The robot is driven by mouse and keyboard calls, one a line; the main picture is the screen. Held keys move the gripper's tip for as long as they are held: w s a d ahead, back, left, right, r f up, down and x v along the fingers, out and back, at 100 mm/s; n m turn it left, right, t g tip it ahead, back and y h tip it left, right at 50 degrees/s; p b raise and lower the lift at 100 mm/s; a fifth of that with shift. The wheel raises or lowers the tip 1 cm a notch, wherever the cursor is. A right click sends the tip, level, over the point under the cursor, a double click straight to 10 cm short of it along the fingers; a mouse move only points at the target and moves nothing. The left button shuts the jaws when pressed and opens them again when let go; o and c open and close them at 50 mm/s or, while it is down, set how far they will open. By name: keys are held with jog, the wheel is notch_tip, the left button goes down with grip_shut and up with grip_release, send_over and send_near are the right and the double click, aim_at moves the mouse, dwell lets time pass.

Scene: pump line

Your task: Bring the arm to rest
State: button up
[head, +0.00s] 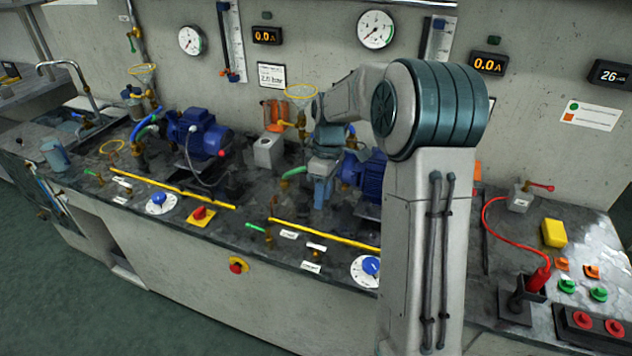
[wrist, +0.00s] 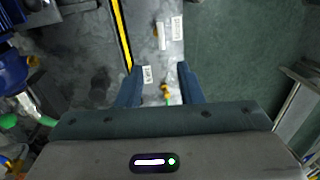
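My arm stands in front of the bench in the head view, bent at the elbow, and covers part of the right pump. My gripper (wrist: 160,84) points down over the bench near its front edge in the wrist view. Its two blue fingers are apart, with nothing held between them. A small brass valve (wrist: 165,90) with a green handle shows below, between the fingers; I cannot tell the exact height above it.
Two blue pumps, the left one (head: 197,135) and the right one (head: 363,172), stand on the bench (head: 190,180). Yellow strips (head: 325,235), dials and small valves line the front. A red-handled plug (head: 540,278) with a red cable and a yellow box (head: 554,233) are at the right.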

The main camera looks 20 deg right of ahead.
jog(key=s+a+r+m+t, duration=0.1)
jog(key=s+r+m, duration=0.1)
jog(key=s, duration=0.6)
jog(key=s+a+r+m+t+h, duration=0.1)
jog(key=s+r+m+t, duration=0.1)
jog(key=s+m, duration=0.3)
jog(key=s+a+r+m+t, duration=0.1)
jog(key=s+r+m, duration=0.2)
jog(key=s, duration=0.8)
jog(key=shift+s+r+m+t, duration=0.3)
jog(key=shift+s+t, duration=0.05)
jog(key=shift+t, duration=0.05)
jog(key=shift+o, duration=0.4)
